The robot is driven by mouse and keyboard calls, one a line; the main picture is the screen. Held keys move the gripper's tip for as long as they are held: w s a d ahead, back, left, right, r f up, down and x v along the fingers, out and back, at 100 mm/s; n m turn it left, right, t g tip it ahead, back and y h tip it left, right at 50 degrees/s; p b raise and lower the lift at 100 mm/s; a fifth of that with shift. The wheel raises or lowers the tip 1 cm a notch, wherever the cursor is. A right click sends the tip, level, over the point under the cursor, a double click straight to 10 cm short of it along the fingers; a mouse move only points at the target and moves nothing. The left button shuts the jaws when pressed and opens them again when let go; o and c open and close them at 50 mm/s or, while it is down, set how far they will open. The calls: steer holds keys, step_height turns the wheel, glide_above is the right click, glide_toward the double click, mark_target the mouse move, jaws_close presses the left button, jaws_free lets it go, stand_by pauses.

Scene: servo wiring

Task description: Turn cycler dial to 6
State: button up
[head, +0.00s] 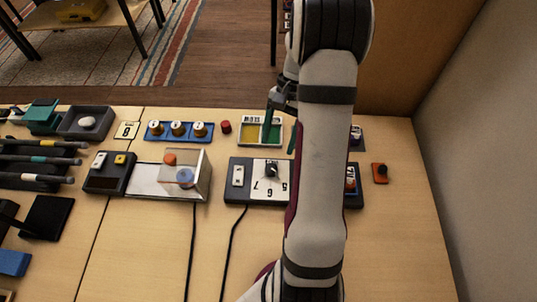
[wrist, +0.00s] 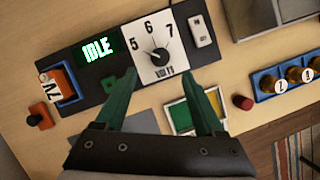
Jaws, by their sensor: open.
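The cycler (wrist: 220,42) is a dark box with a white dial plate (wrist: 140,61) marked 5, 6 and 7. A black dial knob (wrist: 160,56) sits at the plate's middle; I cannot tell for sure which number it points at. A green display reads IDLE (wrist: 98,48). My gripper (wrist: 159,78) is open and empty, its green fingers apart and on the near side of the dial in the wrist view. In the head view the dial knob (head: 271,170) shows left of my arm, and my gripper (head: 280,138) is over the colored tray. My arm hides the cycler's right part.
An orange-and-blue block holder (wrist: 62,84) sits at the cycler's end. The yellow-and-green tray (head: 248,119), a red button (head: 226,127) and a blue rack (head: 154,139) with several brass knobs lie behind. A clear-covered device (head: 142,178) stands left.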

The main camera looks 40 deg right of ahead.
mark_target(272, 168)
steer(key=x, duration=0.8)
steer(key=shift+d, duration=0.1)
jaws_close()
